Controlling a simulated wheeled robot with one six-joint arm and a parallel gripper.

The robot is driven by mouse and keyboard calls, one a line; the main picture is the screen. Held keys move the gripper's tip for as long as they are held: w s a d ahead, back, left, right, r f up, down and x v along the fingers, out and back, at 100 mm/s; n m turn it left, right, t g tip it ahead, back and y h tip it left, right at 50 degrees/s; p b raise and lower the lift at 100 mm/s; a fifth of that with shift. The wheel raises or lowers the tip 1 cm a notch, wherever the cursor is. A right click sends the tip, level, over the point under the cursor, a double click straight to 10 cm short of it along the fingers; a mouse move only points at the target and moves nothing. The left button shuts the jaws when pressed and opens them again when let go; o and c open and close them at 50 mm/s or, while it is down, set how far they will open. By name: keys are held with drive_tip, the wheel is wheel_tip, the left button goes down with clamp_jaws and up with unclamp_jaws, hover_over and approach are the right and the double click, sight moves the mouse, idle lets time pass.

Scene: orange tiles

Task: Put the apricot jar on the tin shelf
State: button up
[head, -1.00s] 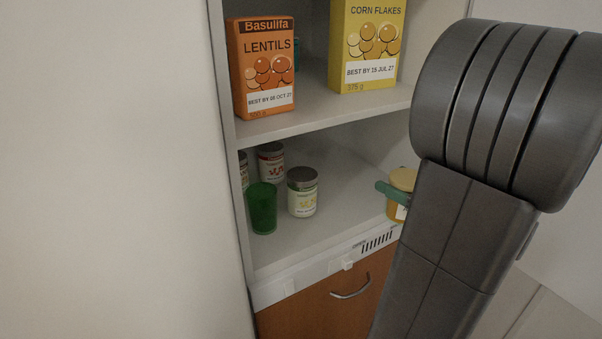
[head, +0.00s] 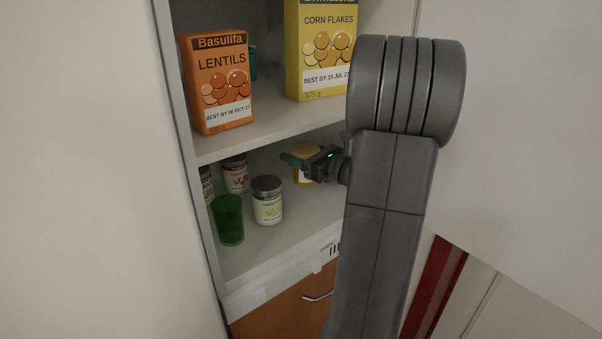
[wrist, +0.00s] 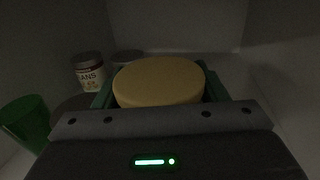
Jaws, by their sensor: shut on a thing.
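The apricot jar (head: 303,178), amber with a pale yellow lid, is inside the lower compartment, the tin shelf (head: 290,222). My gripper (head: 302,161) is shut on it. In the wrist view, the jar's round lid (wrist: 158,82) lies between my green fingers. I cannot tell whether its base touches the shelf. A tin with a pale label (head: 267,202) stands left of the jar. A tin with a red-and-white label (head: 235,174) stands farther back, and another tin (head: 207,186) is partly hidden at the left wall. The arm hides the shelf's right part.
A green cup (head: 228,220) stands at the shelf's front left. The board above holds an orange lentils box (head: 217,85) and a yellow corn flakes box (head: 320,50). A wooden drawer front (head: 275,312) lies below. Bare shelf shows in front of the tins.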

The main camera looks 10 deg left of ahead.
sight(301, 176)
drive_tip(key=f, duration=0.3)
drive_tip(key=shift+d, duration=0.2)
wheel_tip(301, 176, down, 3)
drive_tip(key=shift+f, duration=0.1)
drive_tip(key=shift+w+a+f+p, duration=0.1)
drive_tip(key=shift+a+f+p, duration=0.1)
drive_tip(key=shift+p, duration=0.1)
drive_tip(key=shift+f, duration=0.25)
drive_tip(key=o, duration=1.4)
drive_tip(key=shift+c, duration=0.2)
drive_tip(key=shift+r, duration=0.1)
